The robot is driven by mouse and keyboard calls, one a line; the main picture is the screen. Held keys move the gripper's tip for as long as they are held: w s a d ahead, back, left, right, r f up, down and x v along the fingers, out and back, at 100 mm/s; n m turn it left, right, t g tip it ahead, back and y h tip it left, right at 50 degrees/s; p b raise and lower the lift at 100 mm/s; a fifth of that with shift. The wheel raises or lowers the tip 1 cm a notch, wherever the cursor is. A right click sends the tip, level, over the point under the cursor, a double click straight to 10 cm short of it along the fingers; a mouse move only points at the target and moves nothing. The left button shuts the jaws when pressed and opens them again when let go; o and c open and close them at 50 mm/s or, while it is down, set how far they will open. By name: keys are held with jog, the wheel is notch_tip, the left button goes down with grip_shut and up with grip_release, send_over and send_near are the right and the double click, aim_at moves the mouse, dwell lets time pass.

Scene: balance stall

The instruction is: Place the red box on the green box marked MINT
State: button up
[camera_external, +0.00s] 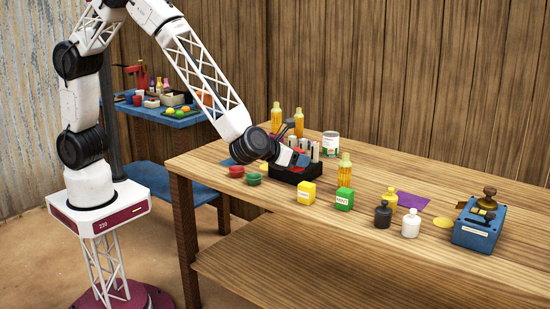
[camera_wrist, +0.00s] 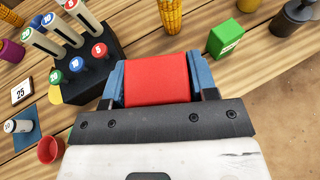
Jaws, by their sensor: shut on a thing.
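My gripper (camera_wrist: 157,82) is shut on the red box (camera_wrist: 157,78), with blue fingers on both sides of it in the wrist view. In the outside view my gripper (camera_external: 300,160) is over the black rack, and the red box is hardly visible there. The green box marked MINT (camera_external: 344,199) stands upright on the table, to the right of and nearer than my gripper. It also shows in the wrist view (camera_wrist: 226,38), to the upper right of the red box and apart from it. Its top looks bare.
A black rack (camera_wrist: 90,75) with tubes stands close beside my gripper. A yellow box (camera_external: 306,193) is left of the green box. A corn-filled bottle (camera_external: 345,172) stands behind it. Dark (camera_external: 383,214) and white (camera_external: 411,223) bottles stand to its right. Small bowls (camera_external: 253,178) are at left.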

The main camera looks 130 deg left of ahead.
jog(key=shift+w+a, duration=0.1)
jog(key=shift+w, duration=0.05)
send_over(347, 190)
jog(key=shift+a+f, duration=0.1)
jog(key=shift+f, duration=0.65)
jog(key=shift+f, duration=0.15)
jog(key=shift+f, duration=1.6)
jog(key=shift+f, duration=0.15)
jog(key=o, duration=1)
